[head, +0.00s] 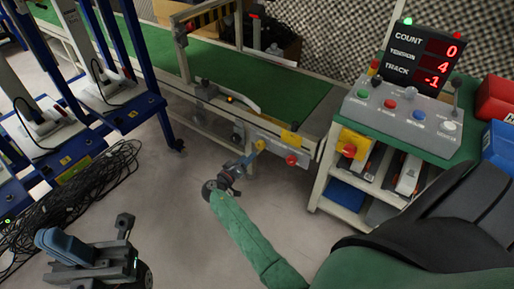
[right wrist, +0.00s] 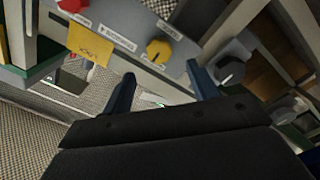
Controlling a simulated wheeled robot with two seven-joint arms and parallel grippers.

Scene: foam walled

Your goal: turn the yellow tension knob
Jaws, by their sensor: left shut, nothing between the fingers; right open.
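The yellow tension knob (right wrist: 159,50) sits on a grey panel (right wrist: 135,20) in the right wrist view, beyond and between my right fingertips. In the head view it is a small yellow spot (head: 261,145) on the front side of the green-topped conveyor. My right gripper (right wrist: 163,88) is open, with its fingers apart and nothing between them; the knob looks just ahead of the tips. It also shows in the head view (head: 250,158), close to the panel. My left gripper (head: 128,240) is shut and empty at the lower left, away from the panel.
A red knob (head: 291,160) and yellow note (head: 290,138) share the panel. A dark round part (right wrist: 230,70) is beside it. A display (head: 424,60) reads count 0, tension 4, track -1 above a button box (head: 400,115). Black cables (head: 90,195) lie on the floor at left.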

